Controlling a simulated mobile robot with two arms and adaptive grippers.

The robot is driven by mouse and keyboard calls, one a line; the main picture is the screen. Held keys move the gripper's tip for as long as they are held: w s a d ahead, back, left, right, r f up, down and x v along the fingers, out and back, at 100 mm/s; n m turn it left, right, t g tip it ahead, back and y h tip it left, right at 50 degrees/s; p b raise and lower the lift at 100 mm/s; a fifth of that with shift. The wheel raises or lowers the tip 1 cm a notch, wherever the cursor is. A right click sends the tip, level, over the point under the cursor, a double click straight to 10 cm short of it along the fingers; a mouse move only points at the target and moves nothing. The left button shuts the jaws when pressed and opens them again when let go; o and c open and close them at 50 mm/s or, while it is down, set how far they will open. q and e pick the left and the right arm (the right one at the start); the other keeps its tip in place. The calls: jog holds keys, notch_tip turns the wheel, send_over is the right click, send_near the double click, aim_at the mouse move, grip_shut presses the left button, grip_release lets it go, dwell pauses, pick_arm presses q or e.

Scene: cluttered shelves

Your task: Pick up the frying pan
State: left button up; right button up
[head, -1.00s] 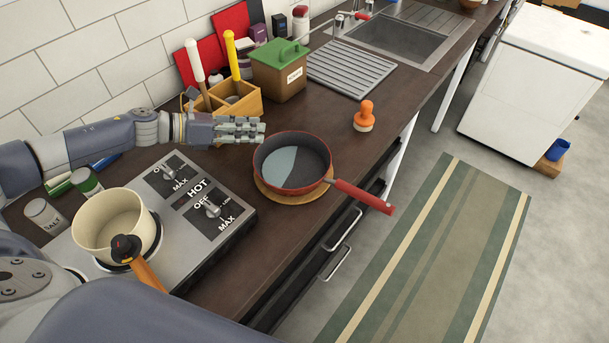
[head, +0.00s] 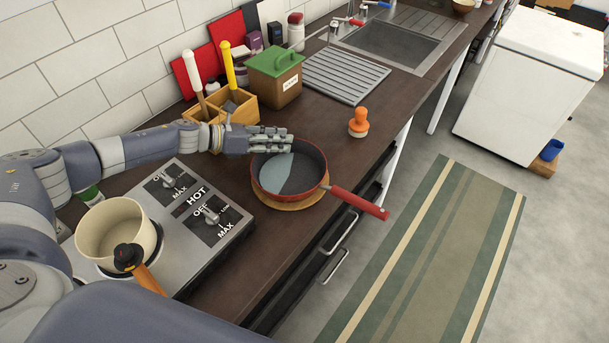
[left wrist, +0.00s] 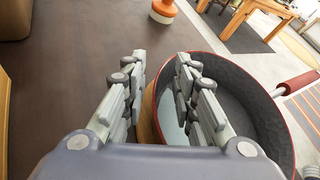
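The red frying pan (head: 265,191), dark grey inside, rests upright on a round wooden board (head: 292,206) on the dark counter. Its red handle (head: 358,203) points right, past the counter's front edge. My left gripper (head: 286,143) reaches in from the left, over the pan's far rim. In the left wrist view, the gripper (left wrist: 165,85) has its fingers spread apart, with nothing held. The pan (left wrist: 240,75) shows there on the right, its near rim seen between and beyond the fingers. I cannot tell whether they touch. My right gripper is out of view.
A hob (head: 196,208) with a cream saucepan (head: 104,235) stands left of the pan. A wooden utensil holder (head: 240,109) and a green-lidded box (head: 274,84) stand behind. An orange brush (head: 358,122) stands right, with bare counter around it. The sink (head: 400,47) is farther back.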

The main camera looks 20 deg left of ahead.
pick_arm(q)
jog(key=shift+w+d+f, duration=0.1)
jog(key=shift+w+d, duration=0.05)
grip_shut()
